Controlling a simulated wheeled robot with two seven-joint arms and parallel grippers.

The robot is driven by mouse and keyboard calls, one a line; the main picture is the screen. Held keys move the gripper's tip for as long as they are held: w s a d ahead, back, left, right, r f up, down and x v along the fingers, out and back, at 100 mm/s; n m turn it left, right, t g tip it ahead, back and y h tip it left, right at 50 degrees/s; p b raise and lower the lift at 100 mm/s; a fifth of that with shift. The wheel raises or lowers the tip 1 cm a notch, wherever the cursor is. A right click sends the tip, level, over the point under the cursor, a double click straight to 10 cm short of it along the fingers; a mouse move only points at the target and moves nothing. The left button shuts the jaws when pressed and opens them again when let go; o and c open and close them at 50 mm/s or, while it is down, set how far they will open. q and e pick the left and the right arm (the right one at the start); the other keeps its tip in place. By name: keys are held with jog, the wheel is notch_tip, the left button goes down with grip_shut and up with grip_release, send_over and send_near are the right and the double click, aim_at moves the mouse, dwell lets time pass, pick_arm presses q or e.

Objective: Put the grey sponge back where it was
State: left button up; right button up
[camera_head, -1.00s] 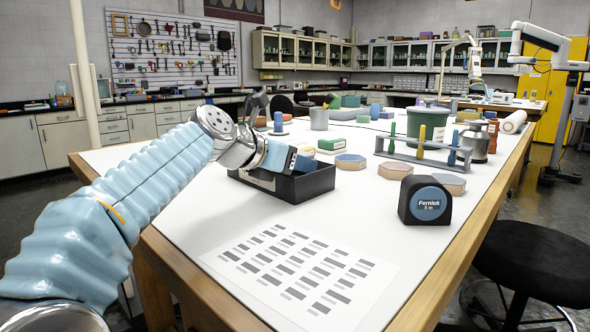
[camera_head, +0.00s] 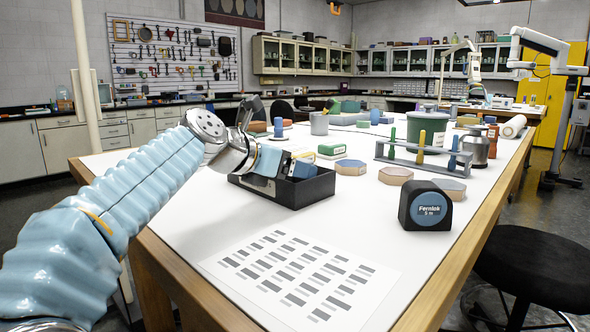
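My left gripper (camera_head: 285,163) reaches from the left over a black open-topped tray (camera_head: 318,188) on the white table. Its fingertips are low at the tray and partly hidden, so I cannot tell whether they are open or shut, or on what. A blue block-like shape (camera_head: 303,168) shows beside the gripper at the tray; its outline is partly covered. I cannot clearly pick out the grey sponge; the hand and the tray wall hide part of the tray's inside. My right gripper is not in view.
A printed sheet (camera_head: 305,275) lies in front of the tray. A tape measure (camera_head: 426,206) stands to the right. Hexagonal blocks (camera_head: 395,176), a rack with coloured handles (camera_head: 423,156) and a green pot (camera_head: 421,124) stand behind. The front table surface is otherwise clear.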

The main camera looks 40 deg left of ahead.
pick_arm(q)
jog(key=d+v, duration=0.1)
jog(key=v, duration=0.9)
jog(key=shift+s+a, duration=0.2)
jog(key=shift+a, duration=0.3)
